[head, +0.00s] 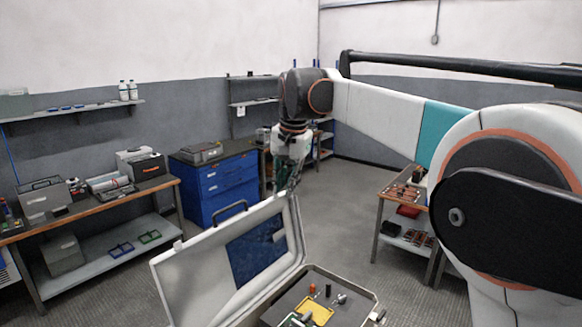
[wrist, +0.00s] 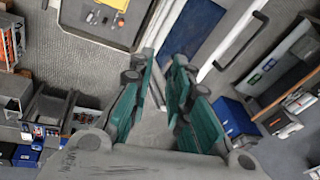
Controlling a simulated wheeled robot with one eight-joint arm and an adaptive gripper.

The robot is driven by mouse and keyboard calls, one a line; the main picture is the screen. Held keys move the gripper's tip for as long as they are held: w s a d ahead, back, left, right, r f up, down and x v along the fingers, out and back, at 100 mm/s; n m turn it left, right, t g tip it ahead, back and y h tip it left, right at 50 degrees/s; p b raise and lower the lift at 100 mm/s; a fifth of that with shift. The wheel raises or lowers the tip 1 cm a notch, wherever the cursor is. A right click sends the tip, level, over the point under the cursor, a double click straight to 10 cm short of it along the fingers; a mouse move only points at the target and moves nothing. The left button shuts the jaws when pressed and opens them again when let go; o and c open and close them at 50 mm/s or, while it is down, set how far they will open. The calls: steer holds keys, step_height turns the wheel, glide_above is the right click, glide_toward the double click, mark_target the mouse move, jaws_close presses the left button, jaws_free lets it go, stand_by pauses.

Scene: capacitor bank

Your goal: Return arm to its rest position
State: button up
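My arm reaches across the head view from the right, and my gripper (head: 287,186) hangs down from its end, just above the raised lid of an open case (head: 195,283). In the wrist view my gripper (wrist: 160,68) shows two teal fingers standing apart. Nothing is seen between them but the background, so it is open and empty. I cannot tell from these views whether the fingers touch the lid's edge. The fingertips are small and partly lost against the lid in the head view.
The case base (head: 368,300) holds small parts and a yellow piece. A blue cabinet (head: 222,185) stands behind. A workbench (head: 100,205) with boxes is at left, and another bench (head: 385,205) stands under my arm at right. Open floor (head: 345,205) lies between.

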steer(key=s+d+f+n+t+b, duration=0.1)
steer(key=s+d+f+b, duration=0.3)
steer(key=s+d, duration=0.45)
steer(key=s+d+f+n+t+b, duration=0.1)
steer(key=s+d+f+b, duration=0.2)
steer(key=s+f, duration=0.6)
steer(key=s+d+f+n+t+h+b, duration=0.1)
steer(key=s+d+f+b, duration=0.3)
steer(key=s+d+f, duration=0.2)
steer(key=s+d+f+n+t+b, duration=0.1)
steer(key=s+d+f+b, duration=0.3)
steer(key=s+f, duration=0.7)
steer(key=shift+s+d+f+n+t, duration=0.3)
steer(key=shift+s+d+n+t, duration=0.1)
steer(key=shift+s, duration=0.25)
